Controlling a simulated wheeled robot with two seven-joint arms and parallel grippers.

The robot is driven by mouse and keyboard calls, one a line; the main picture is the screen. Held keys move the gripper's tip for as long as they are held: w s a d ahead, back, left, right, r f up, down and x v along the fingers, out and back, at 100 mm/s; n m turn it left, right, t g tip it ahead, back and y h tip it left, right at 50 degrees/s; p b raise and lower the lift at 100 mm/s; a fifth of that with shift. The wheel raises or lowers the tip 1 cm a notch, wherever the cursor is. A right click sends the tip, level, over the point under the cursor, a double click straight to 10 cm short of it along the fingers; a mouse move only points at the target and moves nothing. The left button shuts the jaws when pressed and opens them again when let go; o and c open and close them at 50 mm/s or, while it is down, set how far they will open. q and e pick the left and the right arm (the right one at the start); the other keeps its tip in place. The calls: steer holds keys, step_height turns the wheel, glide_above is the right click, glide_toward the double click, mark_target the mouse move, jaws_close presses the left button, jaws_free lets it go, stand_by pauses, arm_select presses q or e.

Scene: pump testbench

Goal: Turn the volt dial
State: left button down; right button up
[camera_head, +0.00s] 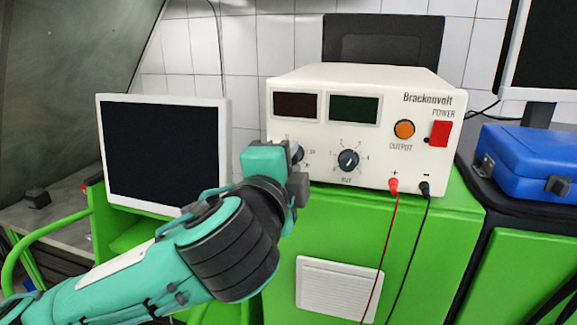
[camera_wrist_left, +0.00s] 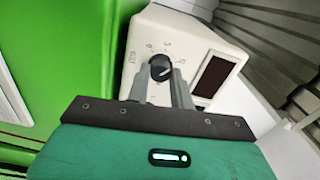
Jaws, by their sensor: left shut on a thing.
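The volt dial (camera_wrist_left: 160,67) is a round black knob with a pale pointer line on the front of the cream Brackenvolt power supply (camera_head: 450,140). In the head view it is mostly hidden behind my left gripper (camera_head: 299,165). In the wrist view the two grey fingers of my left gripper (camera_wrist_left: 160,85) stand on either side of the dial, shut on it. The printed label and scale marks show around the dial in the wrist view. A second black dial (camera_head: 348,160) sits to the right on the same panel. My right gripper is not in view.
The panel also holds two dark displays, an orange output button (camera_head: 404,129), a red power switch (camera_head: 441,133) and red and black leads. The supply stands on a green cabinet (camera_head: 440,240). A monitor (camera_head: 165,150) stands left and a blue case (camera_head: 530,155) right.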

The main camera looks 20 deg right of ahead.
arm_select(q)
steer(key=shift+a+f+m+b, duration=0.15)
steer(key=shift+m+b, duration=1.35)
steer(key=shift+m, duration=5.05)
steer(key=shift+d+f+m+b, duration=0.15)
steer(key=shift+m+b, duration=1.35)
steer(key=shift+m, duration=5.05)
steer(key=shift+a, duration=0.1)
steer(key=c, duration=1.2)
jaws_free()
steer(key=shift+c, duration=0.2)
steer(key=shift+w+r, duration=0.1)
